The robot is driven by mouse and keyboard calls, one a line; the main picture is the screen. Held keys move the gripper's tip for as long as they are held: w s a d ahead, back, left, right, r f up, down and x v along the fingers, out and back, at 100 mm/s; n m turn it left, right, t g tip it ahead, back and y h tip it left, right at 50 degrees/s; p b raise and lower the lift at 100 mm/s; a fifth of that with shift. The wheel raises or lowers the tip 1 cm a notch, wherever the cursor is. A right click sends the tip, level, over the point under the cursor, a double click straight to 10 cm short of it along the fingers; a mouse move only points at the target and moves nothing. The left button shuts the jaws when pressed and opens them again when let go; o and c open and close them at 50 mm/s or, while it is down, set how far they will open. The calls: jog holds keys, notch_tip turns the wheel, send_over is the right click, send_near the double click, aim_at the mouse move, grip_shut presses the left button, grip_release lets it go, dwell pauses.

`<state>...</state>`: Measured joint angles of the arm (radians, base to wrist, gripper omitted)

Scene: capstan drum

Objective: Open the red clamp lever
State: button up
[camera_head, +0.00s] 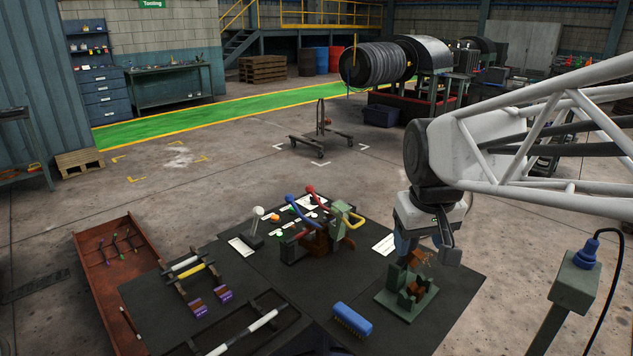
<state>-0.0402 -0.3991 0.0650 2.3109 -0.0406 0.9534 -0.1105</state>
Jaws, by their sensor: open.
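The red clamp lever (318,197) stands on the clamp assembly in the middle of the dark work mat. Its red knob is at the upper left end and its arm slopes down to the right. A blue-knobbed lever (298,207) stands just left of it on the same assembly. My gripper (417,268) is to the right of the lever, pointing down over a green fixture (408,298) with brown parts. It is open and apart from the red lever. Its fingertips are small and partly lost against the fixture.
A yellow handle (354,218) sits right of the red lever. A white-knobbed lever (257,214) stands to its left. A blue brush (352,320) lies at the front of the mat (285,290). A grey post with a blue plug (580,270) stands at right. A red tray (112,265) is at left.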

jog(key=w+a+r+n, duration=0.1)
jog(key=w+a, duration=0.1)
jog(key=w, duration=0.6)
jog(key=w+a+r+n, duration=0.1)
jog(key=w+a, duration=0.1)
jog(key=w, duration=0.7)
jog(key=n+h, duration=0.1)
jog(key=n, duration=0.6)
send_over(310, 187)
jog(key=s+a+f+x, duration=0.1)
jog(key=s+a+x, duration=0.15)
jog(key=x, duration=1.35)
jog(key=shift+s+f+g, duration=0.3)
jog(key=shift+s+f, duration=0.05)
jog(key=shift+s, duration=0.1)
jog(key=shift+w+d+f, duration=0.15)
jog(key=shift+w+f, duration=0.05)
jog(key=shift+f, duration=1.1)
jog(key=shift+w+d+f, duration=0.15)
jog(key=shift+w+f, duration=0.05)
jog(key=shift+f, duration=1.1)
jog(key=shift+w+d+f, duration=0.1)
jog(key=shift+w+f, duration=0.1)
jog(key=shift+f, duration=1.05)
